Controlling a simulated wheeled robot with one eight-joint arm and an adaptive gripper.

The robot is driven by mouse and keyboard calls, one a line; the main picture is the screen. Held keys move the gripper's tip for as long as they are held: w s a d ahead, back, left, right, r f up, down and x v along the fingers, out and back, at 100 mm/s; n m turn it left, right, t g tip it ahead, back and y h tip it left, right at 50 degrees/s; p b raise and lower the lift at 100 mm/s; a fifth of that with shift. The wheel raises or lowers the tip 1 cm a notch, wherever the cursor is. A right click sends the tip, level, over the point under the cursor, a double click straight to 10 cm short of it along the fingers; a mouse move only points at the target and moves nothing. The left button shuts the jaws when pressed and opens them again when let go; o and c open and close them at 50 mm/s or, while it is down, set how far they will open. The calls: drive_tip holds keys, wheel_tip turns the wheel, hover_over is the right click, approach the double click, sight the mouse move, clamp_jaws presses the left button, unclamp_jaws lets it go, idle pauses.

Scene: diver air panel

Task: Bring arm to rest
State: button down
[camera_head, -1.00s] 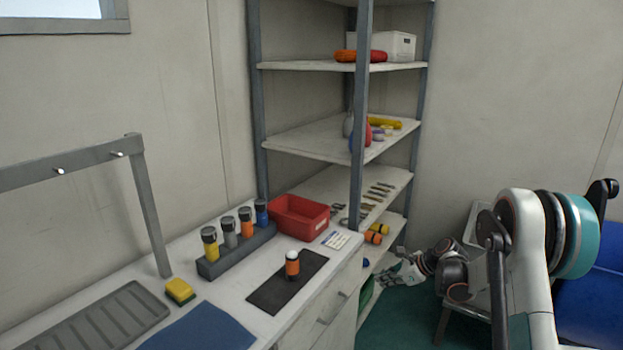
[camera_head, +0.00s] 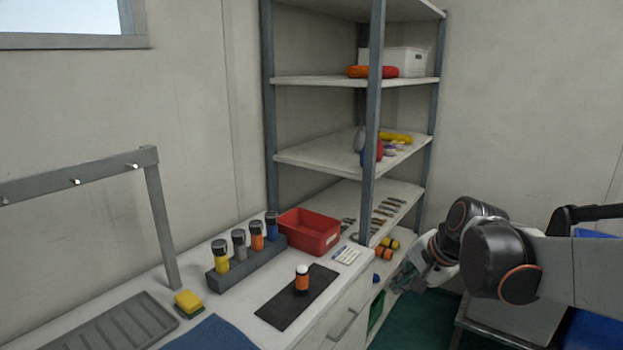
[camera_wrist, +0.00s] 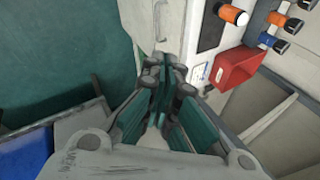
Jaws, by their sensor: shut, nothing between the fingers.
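My gripper (camera_head: 424,272) is at the right in the head view, in front of the shelf's lower levels and to the right of the counter. It is shut and empty. In the wrist view my gripper (camera_wrist: 165,75) points towards the counter's drawer front, with its green-padded fingers together. My arm reaches in from the right edge of the head view, bent at the dark joints. The fingertips are small and partly blurred in the head view.
The counter holds a red bin (camera_head: 309,231), a rack (camera_head: 247,258) of coloured cylinders, an orange cylinder (camera_head: 302,279) on a black mat (camera_head: 285,313) and a yellow sponge (camera_head: 188,301). A grey shelf unit (camera_head: 370,120) stands behind. Green floor (camera_head: 425,320) shows below my gripper.

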drive_tip(key=s+n+t+h, duration=0.1)
drive_tip(key=s+n, duration=0.9)
drive_tip(key=s, duration=1.1)
drive_tip(key=shift+s+f+n+h, duration=0.2)
drive_tip(key=shift+n+h, duration=0.2)
drive_tip(key=shift+h, duration=0.5)
